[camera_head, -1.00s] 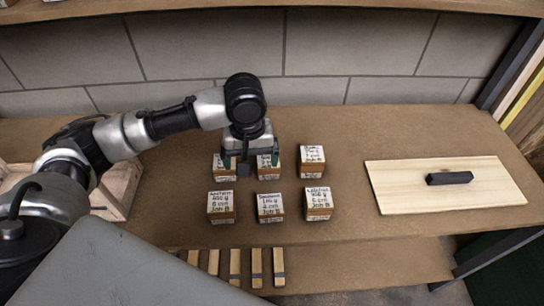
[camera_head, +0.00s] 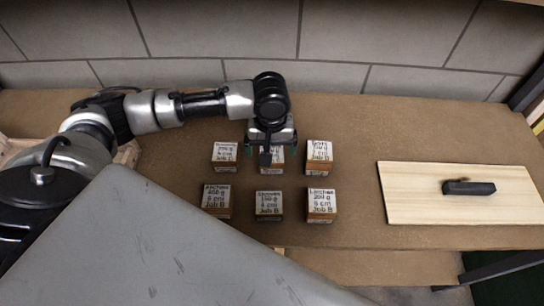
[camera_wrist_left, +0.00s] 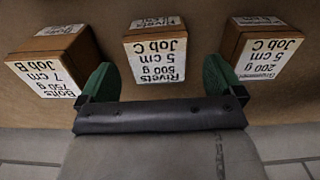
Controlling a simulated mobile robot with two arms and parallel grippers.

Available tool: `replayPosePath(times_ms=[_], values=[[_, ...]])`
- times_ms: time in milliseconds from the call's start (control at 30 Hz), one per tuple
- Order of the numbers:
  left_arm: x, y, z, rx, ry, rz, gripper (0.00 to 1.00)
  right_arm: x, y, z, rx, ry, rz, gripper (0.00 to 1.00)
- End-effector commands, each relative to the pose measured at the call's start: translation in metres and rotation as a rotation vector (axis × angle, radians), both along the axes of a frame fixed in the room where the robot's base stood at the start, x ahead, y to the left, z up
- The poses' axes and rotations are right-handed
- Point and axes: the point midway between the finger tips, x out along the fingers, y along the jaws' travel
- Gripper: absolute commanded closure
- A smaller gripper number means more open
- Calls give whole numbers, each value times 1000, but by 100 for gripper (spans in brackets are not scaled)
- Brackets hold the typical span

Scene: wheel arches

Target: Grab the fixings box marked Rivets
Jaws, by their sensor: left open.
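The Rivets box (camera_wrist_left: 157,62) is a small wooden block with white labels reading "Rivets 500 g 5 cm Job C", upside down in the left wrist view. It is the middle box of the back row in the head view (camera_head: 272,160), partly hidden by my gripper. My left gripper (camera_head: 270,148) is over it, open and empty. In the left wrist view its two green fingers (camera_wrist_left: 159,80) are spread, one toward each side of the Rivets box, with gaps between. My right gripper is not in view.
The Bolts box (camera_wrist_left: 58,65) and the Grommets box (camera_wrist_left: 258,48) flank the Rivets box closely. Three more boxes (camera_head: 269,204) form the front row. A pale board with a black handle (camera_head: 420,203) lies to the right. A block wall (camera_head: 400,40) stands behind the bench.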

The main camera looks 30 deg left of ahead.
Motion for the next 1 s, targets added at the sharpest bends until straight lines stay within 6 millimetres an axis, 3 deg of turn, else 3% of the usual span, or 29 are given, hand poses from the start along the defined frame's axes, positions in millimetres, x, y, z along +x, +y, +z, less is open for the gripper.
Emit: replayPosePath(times_ms=[200, 533, 1000], values=[[1, -2, -32, 1, 2, 0, 4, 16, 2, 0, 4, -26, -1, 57], [0, -2, -38, 1, 0, -1, 6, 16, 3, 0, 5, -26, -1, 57], [1, -2, -37, 0, -1, -1, 75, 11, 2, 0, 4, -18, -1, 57]])
